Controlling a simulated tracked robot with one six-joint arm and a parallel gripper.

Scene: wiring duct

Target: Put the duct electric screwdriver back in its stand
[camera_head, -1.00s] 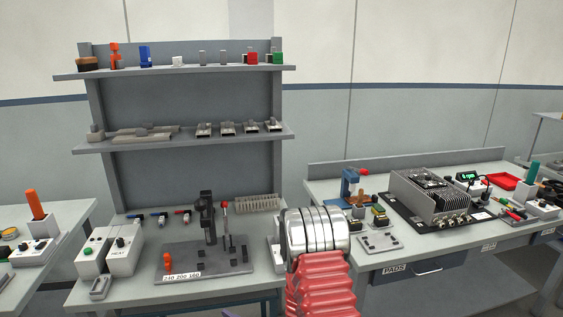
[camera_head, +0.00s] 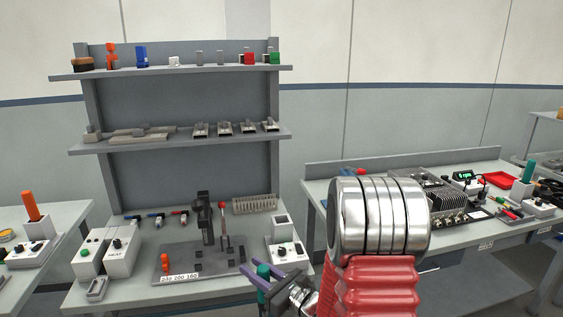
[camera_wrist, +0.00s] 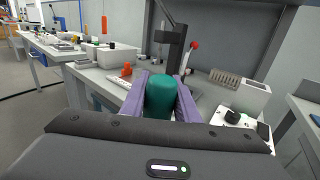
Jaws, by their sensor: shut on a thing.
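My gripper (camera_head: 262,271), with purple fingers, is shut on the duct electric screwdriver (camera_wrist: 160,98), of which a teal rounded handle shows. In the wrist view the handle is between the two fingers; the rest of the screwdriver is hidden. In the head view the handle is off the front right edge of the middle bench. A white box with dark knobs (camera_head: 287,253), apparently the stand, sits at that bench's right end, just beyond the gripper. It also shows in the wrist view (camera_wrist: 236,117), right of the handle. The screwdriver is apart from it.
A grey fixture plate with an upright press (camera_head: 206,225) and red-knobbed lever stands mid-bench. White boxes (camera_head: 105,250) stand at its left end. A taller white box (camera_head: 281,226) is behind the apparent stand. The right bench (camera_head: 318,182) holds a finned unit.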

